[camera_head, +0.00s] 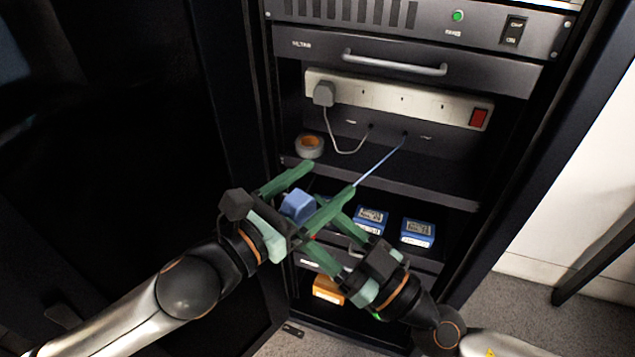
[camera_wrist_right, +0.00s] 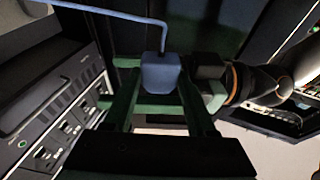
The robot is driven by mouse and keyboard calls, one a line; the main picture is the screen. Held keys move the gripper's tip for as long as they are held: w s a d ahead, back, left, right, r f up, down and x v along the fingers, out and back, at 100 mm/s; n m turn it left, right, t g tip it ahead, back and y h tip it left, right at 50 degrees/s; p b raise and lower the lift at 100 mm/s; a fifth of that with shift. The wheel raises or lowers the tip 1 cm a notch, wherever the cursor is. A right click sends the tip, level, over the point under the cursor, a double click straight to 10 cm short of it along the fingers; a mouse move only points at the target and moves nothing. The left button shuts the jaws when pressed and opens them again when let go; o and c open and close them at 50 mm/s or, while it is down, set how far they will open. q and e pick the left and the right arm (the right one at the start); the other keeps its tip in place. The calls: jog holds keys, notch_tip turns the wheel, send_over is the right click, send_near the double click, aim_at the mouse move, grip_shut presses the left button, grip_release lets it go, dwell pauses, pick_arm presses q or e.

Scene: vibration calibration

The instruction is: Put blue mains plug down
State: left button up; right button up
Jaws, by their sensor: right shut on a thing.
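The blue mains plug (camera_head: 297,206) is held in the air in front of the rack, and it also shows in the right wrist view (camera_wrist_right: 161,73). My right gripper (camera_head: 309,219) is shut on it, with a finger on each side. My left gripper (camera_head: 333,178) is open, its two green fingers spread apart around the plug area and crossing the right fingers. The plug's blue cord (camera_head: 380,161) runs up to a hole in the rack's back panel. Fingers hide part of the plug.
A white power strip (camera_head: 385,97) with a red switch holds a grey plug (camera_head: 324,93) at its left end. A tape roll (camera_head: 309,145) sits on the shelf (camera_head: 430,185). Blue boxes (camera_head: 417,232) stand below, and an orange box (camera_head: 328,289) lower still. The shelf's middle is clear.

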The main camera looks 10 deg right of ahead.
aim_at(286, 210)
pick_arm(q)
jog(key=shift+s+d, duration=0.1)
jog(key=shift+s, duration=0.05)
grip_shut()
jog(key=shift+c, duration=1.1)
grip_release()
jog(key=o, duration=0.3)
jog(key=shift+a, duration=0.2)
jog(key=v, duration=1.1)
jog(key=shift+s+a, duration=0.15)
jog(key=shift+a, duration=0.15)
